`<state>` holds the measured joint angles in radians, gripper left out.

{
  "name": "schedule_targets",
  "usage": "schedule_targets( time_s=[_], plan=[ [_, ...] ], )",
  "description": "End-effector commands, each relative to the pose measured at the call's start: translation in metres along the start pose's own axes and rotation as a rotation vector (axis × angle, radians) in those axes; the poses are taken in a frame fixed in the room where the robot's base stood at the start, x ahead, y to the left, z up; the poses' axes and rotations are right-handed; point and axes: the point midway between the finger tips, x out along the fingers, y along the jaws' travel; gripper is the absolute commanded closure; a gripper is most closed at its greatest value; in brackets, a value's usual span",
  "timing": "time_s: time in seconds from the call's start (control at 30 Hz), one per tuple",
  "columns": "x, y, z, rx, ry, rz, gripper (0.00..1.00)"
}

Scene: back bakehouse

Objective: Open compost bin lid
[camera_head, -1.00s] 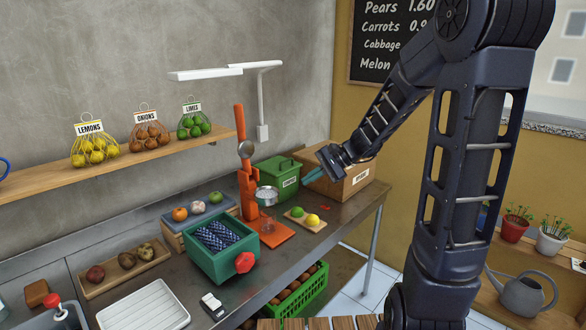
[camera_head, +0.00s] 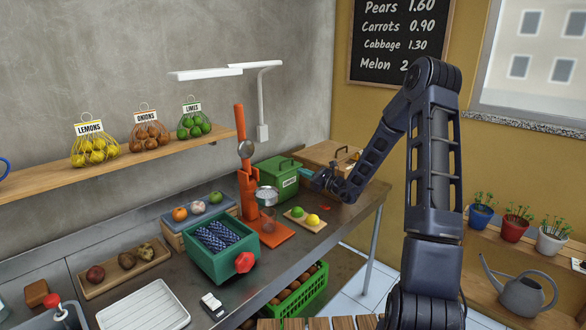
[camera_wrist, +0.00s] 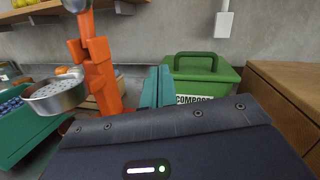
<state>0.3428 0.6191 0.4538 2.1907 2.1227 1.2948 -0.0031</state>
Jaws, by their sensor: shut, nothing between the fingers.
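The green compost bin (camera_head: 277,188) stands at the back of the steel counter, against the wall. Its lid (camera_head: 272,167) looks closed, and the arched green handle on top shows clearly in the wrist view (camera_wrist: 196,55). The word COMPOST is on its front label, partly hidden by my wrist. My gripper's teal fingers (camera_wrist: 156,88) are shut and empty. They are in front of the bin, toward its left side in the wrist view. In the head view my wrist is just right of the bin, and I cannot tell whether the fingertips touch it.
An orange citrus press (camera_head: 249,190) with a metal bowl stands close left of the bin. A brown box (camera_head: 322,152) is close on the right. A small board with a lime and a lemon (camera_head: 305,222) lies in front. A shelf (camera_head: 120,160) hangs at the left.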

Motion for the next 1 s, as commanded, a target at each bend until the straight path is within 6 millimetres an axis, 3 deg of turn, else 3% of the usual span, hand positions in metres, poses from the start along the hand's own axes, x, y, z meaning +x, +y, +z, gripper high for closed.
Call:
schedule_targets(
  time_s=[0.2,0.47,1.0],
  plan=[
    [-0.004,-0.033,-0.04,0.121,-0.026,-0.167,1.0],
    [-0.001,-0.044,-0.052,0.156,-0.034,-0.22,1.0],
    [0.076,-0.06,-0.05,0.154,-0.033,-0.218,1.0]
  ],
)
